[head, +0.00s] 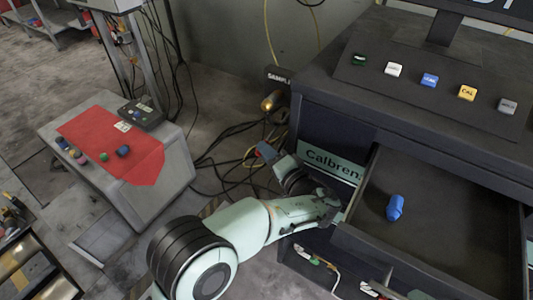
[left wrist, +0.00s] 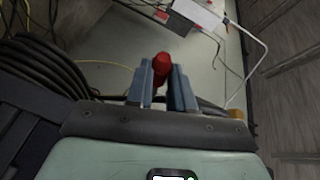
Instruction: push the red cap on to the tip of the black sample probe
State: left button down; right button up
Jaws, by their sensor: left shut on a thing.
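The red cap (left wrist: 162,68) is between the two blue-grey fingers of my left gripper (left wrist: 162,88) in the left wrist view, with its rounded end standing out past them. In the head view my left gripper (head: 266,151) is in front of the dark cabinet, left of the open drawer; the cap is hardly visible there. A black label reading SAMPL (head: 279,76) is on the cabinet's left side, with a brass-coloured piece (head: 270,102) below it. I cannot make out the black probe for certain among the dark cables. My right gripper is not in view.
An open drawer (head: 450,237) holds a blue piece (head: 395,207). Coloured buttons line the cabinet top. A grey cart (head: 165,195) at left carries a red mat (head: 130,150) with several small coloured pieces. Loose cables (head: 228,145) lie on the floor between cart and cabinet.

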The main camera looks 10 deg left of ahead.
pick_arm(q)
jog(key=shift+w+d+f, duration=0.1)
jog(key=shift+w, duration=0.15)
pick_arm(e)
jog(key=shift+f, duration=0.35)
pick_arm(q)
jog(key=c, duration=0.9)
grip_release()
jog(key=shift+s+d, duration=0.1)
jog(key=shift+d, duration=0.05)
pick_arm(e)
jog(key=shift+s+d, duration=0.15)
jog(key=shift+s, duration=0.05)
